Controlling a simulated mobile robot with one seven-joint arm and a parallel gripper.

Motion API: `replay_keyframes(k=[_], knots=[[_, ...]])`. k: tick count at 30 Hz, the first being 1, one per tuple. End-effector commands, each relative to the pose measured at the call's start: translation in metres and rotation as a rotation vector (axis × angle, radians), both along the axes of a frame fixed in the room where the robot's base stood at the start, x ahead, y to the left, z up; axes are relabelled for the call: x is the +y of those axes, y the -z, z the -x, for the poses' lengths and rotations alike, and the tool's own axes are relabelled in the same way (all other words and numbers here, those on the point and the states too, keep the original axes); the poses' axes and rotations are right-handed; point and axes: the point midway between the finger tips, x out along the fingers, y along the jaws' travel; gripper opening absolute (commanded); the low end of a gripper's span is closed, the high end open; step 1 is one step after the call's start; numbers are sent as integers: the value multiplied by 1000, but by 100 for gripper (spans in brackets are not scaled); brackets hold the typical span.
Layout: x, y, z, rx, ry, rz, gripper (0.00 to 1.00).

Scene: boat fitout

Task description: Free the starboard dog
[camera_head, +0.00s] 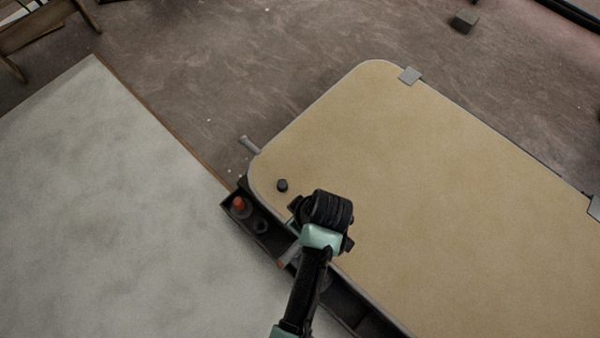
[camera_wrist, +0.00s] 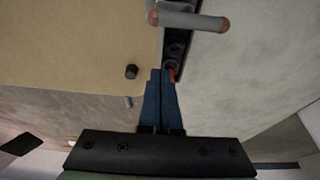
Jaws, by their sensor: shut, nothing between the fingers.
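A tan hatch panel (camera_head: 400,180) with rounded corners lies at the right in the head view. A small black knob (camera_head: 282,186) stands on it near its left corner and also shows in the wrist view (camera_wrist: 131,71). A grey bar with reddish-brown ends (camera_wrist: 188,20) lies across the dark tray in the wrist view; my arm partly covers it in the head view. A grey stub (camera_head: 249,145) projects from the panel's left edge. I cannot tell which part is the starboard dog. My gripper (camera_wrist: 160,72) is shut and empty, its fingertips appearing beside a red-topped piece.
A dark tray (camera_head: 229,208) runs along the panel's near edge, holding the red-topped piece (camera_head: 239,204) and a black ring (camera_head: 260,226). Grey clips (camera_head: 410,75) sit on the panel's far edge. A pale surface (camera_head: 100,210) at left is clear.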

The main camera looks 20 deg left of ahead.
Motion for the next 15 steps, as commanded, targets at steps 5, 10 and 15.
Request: replay_keyframes(k=[5, 10, 15], knots=[[2, 12, 5, 16, -12, 1, 0], [7, 29, 3, 15, -12, 0, 0], [14, 58, 0, 14, -11, 0, 0]])
